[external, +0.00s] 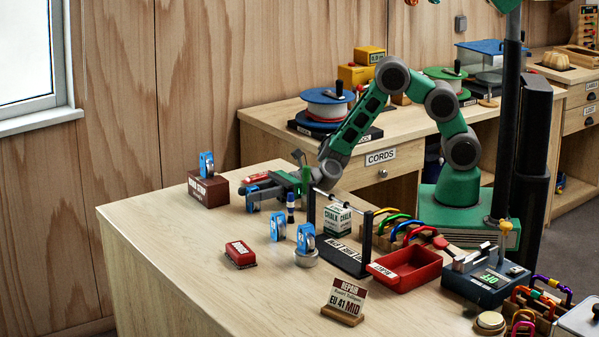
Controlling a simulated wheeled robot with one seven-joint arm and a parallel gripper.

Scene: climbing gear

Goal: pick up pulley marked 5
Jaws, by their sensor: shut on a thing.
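My gripper (248,189) reaches left, low over the wooden table, and is shut on a blue pulley (252,203). The fingers cover part of this pulley, and I cannot tell whether it touches the table. Its number is not readable here. Another blue pulley (206,164) stands on a brown labelled block (208,190) to the left. A third blue pulley (277,227) stands on the table in front of my gripper. One more blue pulley (306,239) sits on a round silver base (306,259). I cannot read their numbers either.
A blue marker (290,208) stands upright close to my gripper; a red one (257,177) lies behind it. A black rack (342,255) with a chalk box (337,221) and a red tray (405,269) are to the right.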

